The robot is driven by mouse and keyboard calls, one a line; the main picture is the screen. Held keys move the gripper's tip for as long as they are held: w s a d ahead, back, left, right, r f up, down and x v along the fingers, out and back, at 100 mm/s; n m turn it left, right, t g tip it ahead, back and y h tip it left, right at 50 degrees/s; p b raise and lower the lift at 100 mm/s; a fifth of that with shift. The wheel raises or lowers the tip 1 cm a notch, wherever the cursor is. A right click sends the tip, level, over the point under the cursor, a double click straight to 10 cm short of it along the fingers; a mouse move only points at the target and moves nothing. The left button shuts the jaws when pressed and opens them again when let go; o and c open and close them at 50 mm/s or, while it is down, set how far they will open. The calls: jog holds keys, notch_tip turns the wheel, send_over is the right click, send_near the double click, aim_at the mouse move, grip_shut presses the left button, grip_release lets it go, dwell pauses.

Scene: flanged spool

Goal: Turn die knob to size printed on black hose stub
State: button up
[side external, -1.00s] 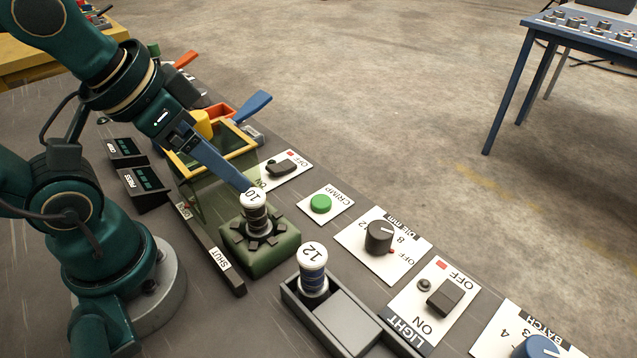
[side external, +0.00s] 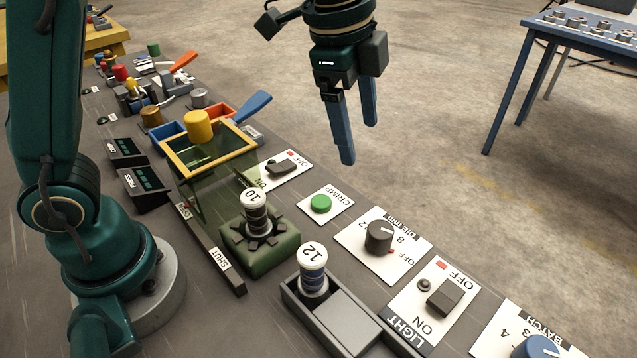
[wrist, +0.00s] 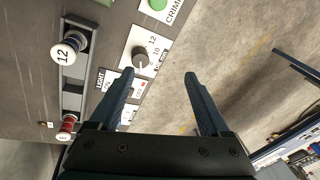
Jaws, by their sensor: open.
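The die knob (side external: 379,237) is a dark round knob with a light pointer line on a white DIE mm plate (side external: 353,240). It also shows in the wrist view (wrist: 140,57); which number its pointer meets is hard to tell. A black hose stub (side external: 257,216) with a white cap printed 10 stands upright in the green crimping head (side external: 259,248). A blue-banded stub (side external: 313,278) capped 12 stands in the grey tray; it is also in the wrist view (wrist: 68,48). My gripper (side external: 358,142) is open and empty, well above the panel, with its fingers pointing down.
A green CRIMP button (side external: 320,204) and a LIGHT switch (side external: 444,298) flank the die plate. A blue BATCH knob (side external: 541,347) is nearer. A yellow-framed clear guard (side external: 211,158) stands behind the crimping head. A red stub (wrist: 67,127) shows in the wrist view.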

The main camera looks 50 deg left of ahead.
jog(key=m+g, duration=0.2)
send_over(381, 229)
jog(key=w+a, duration=0.1)
jog(key=f, duration=0.7)
jog(key=shift+a+f, duration=0.15)
jog(key=shift+a, duration=0.05)
jog(key=shift+g+y, duration=0.3)
jog(key=shift+g, duration=0.1)
jog(key=f, duration=0.1)
jog(key=d+f, duration=0.1)
jog(key=s+f, duration=0.1)
jog(key=f, duration=0.1)
jog(key=shift+d, duration=0.15)
jog(key=shift+f, duration=2.5)
grip_shut()
